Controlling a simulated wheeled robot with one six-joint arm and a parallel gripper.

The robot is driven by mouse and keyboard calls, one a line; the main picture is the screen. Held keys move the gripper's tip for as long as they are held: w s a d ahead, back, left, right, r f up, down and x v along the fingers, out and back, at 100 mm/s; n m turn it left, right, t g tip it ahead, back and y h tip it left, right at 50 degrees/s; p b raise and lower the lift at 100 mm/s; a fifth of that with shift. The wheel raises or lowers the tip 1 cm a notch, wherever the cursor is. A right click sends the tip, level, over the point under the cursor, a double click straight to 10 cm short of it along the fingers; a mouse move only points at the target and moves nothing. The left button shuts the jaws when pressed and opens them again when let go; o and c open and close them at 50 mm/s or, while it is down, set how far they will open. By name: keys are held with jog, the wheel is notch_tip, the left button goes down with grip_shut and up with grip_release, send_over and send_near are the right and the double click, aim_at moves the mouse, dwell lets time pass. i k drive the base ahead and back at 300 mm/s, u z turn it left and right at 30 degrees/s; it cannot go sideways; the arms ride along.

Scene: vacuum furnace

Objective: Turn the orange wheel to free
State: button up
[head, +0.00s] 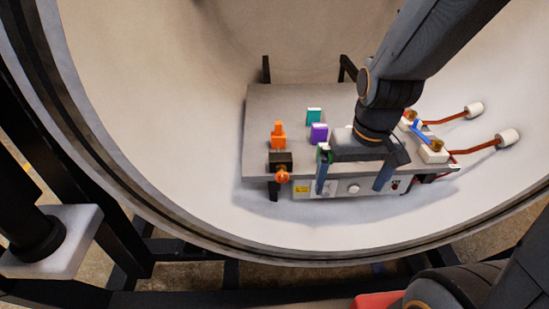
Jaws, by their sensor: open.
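The orange wheel (282,176) is on the front of a small black block (280,161), at the front left corner of the grey table (262,104) inside the chamber. My gripper (352,186) is to the right of the wheel, at the table's front edge. Its two blue-grey fingers are spread wide and point down, with nothing seen held between them. The left finger is nearest to the wheel, with a gap between them. The gripper body hides part of the table top and the front panel.
Orange (279,137), teal (314,116) and purple (319,133) pieces stand on the table. A blue bar (422,132) and copper-coloured leads to white cylinders (507,138) are at right. A front panel with a knob (353,188) is below the gripper. The round chamber wall (160,90) surrounds everything.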

aim_at(280, 177)
jog(key=k, duration=0.5)
jog(key=z, duration=1.1)
jog(key=k, duration=0.9)
jog(key=u, duration=1.05)
jog(key=i, duration=0.5)
jog(key=u, duration=0.05)
